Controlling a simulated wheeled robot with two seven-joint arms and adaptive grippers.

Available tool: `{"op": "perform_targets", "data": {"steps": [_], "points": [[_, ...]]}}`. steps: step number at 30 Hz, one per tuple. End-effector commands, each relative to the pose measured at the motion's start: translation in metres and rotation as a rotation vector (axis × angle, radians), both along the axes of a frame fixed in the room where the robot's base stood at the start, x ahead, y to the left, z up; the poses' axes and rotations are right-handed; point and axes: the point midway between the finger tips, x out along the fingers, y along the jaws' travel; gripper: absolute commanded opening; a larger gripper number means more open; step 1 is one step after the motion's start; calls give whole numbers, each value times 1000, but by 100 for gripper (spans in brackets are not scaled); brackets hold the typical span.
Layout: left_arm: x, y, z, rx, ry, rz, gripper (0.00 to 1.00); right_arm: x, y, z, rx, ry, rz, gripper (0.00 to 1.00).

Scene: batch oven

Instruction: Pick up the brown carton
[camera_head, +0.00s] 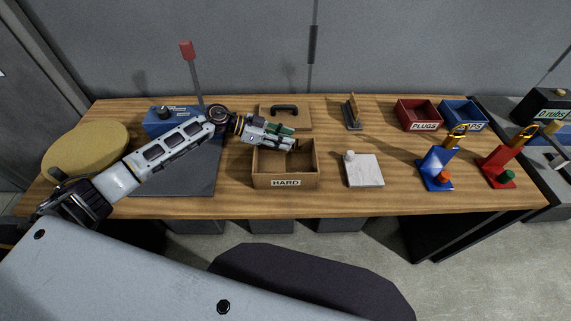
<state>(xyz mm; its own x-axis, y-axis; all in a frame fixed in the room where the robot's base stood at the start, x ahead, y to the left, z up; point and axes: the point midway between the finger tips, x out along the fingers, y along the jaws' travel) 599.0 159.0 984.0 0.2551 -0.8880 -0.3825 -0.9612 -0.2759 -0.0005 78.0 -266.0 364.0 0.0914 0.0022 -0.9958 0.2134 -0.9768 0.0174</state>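The brown carton (262,182) is an open-topped box with a white label reading HARD on its front. It stands upright near the middle of the wooden table. My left gripper (293,145) reaches in from the left, over the carton's rear part, and covers some of its back rim. Whether the fingers touch the carton, or are open or shut, I cannot tell. Green parts show at the gripper. The carton's inside is partly hidden and looks empty where visible. My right gripper is not in view.
Behind the carton lies a brown board with a black handle (285,106). A white slab with a knob (364,171) is to the right. Red (417,116) and blue (462,115) bins stand further right, with blue and red stands in front. A blue device (165,120) is at left.

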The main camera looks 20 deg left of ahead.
Motion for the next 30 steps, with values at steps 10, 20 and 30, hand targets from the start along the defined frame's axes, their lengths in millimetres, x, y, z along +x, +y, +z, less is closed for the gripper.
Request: {"op": "perform_targets", "data": {"steps": [10,20,30], "points": [[1,-3,-1,0,0,0,30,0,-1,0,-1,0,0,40],[1,-2,-1,0,0,0,15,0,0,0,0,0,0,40],[1,-2,-1,0,0,0,0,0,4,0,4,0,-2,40]]}}
